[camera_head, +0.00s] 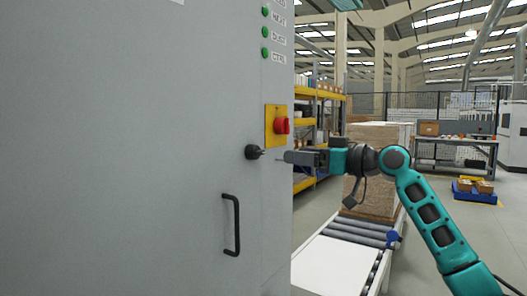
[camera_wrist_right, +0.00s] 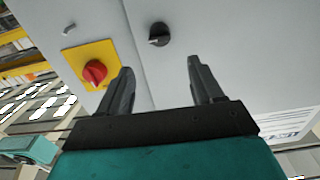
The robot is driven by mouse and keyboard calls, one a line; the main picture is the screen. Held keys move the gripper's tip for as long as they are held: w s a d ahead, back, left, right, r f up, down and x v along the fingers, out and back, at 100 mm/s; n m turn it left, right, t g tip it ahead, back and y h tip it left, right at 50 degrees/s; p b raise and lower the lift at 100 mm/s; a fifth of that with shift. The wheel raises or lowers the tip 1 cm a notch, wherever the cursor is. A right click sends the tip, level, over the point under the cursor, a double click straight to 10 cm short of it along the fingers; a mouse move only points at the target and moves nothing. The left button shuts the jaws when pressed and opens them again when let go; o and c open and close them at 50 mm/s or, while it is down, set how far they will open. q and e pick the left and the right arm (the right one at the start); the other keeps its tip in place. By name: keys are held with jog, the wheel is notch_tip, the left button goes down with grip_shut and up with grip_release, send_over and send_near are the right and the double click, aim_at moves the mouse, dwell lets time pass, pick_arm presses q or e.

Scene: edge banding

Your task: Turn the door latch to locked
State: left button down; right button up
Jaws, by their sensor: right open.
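The door latch (camera_head: 253,152) is a small black round knob with a raised grip on the grey cabinet door (camera_head: 150,150), above a black bar handle (camera_head: 232,225). In the right wrist view the latch (camera_wrist_right: 159,35) lies beyond the fingertips, between their lines. My right gripper (camera_head: 285,157) comes in from the right, its fingers pointing at the latch, with a small gap to it. In the wrist view my right gripper (camera_wrist_right: 160,62) is open, with nothing between its fingers. My left gripper is not in view.
A red rotary switch (camera_head: 282,126) on a yellow plate (camera_head: 270,113) sits just above and right of the latch, close to my right gripper. Green indicator lights (camera_head: 265,32) are higher up. A roller conveyor (camera_head: 350,235) with a large carton stack (camera_head: 372,195) stands behind my right arm.

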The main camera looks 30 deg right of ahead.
aim_at(261, 152)
jog(key=p+x, duration=0.2)
jog(key=x, duration=0.8)
jog(key=shift+r+p, duration=0.2)
jog(key=shift+p, duration=0.15)
jog(key=shift+w+a+f, duration=0.15)
jog(key=shift+w+a, duration=0.1)
jog(key=shift+w, duration=0.35)
jog(key=shift+c, duration=0.2)
jog(key=c, duration=0.9)
